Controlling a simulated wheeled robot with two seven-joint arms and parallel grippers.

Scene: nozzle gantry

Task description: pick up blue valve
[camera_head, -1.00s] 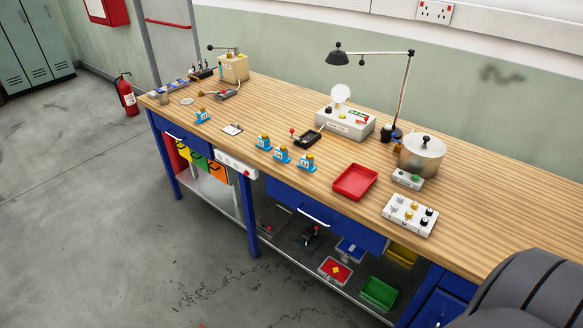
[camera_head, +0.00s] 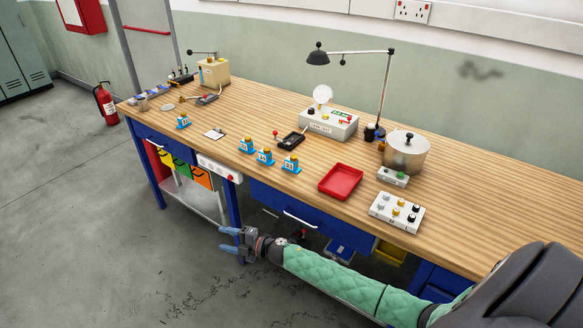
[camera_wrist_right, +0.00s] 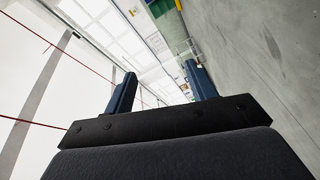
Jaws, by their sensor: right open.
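A group of three is near the front edge: a left valve (camera_head: 246,145), a middle valve (camera_head: 264,156) and a right valve (camera_head: 291,164). Another blue valve (camera_head: 184,121) stands alone further left. I cannot tell which one the task means. My right gripper (camera_head: 229,243) is open and empty, in front of the bench and below its top, apart from all valves. Its two blue fingers also show in the right wrist view (camera_wrist_right: 160,90), with nothing between them. My left gripper is not in view.
The wooden bench (camera_head: 460,205) also holds a red tray (camera_head: 341,181), a white knob box (camera_head: 397,212), a metal pot (camera_head: 405,153), a lamp (camera_head: 384,95) and a black joystick box (camera_head: 291,140). A fire extinguisher (camera_head: 106,104) stands on the floor at left.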

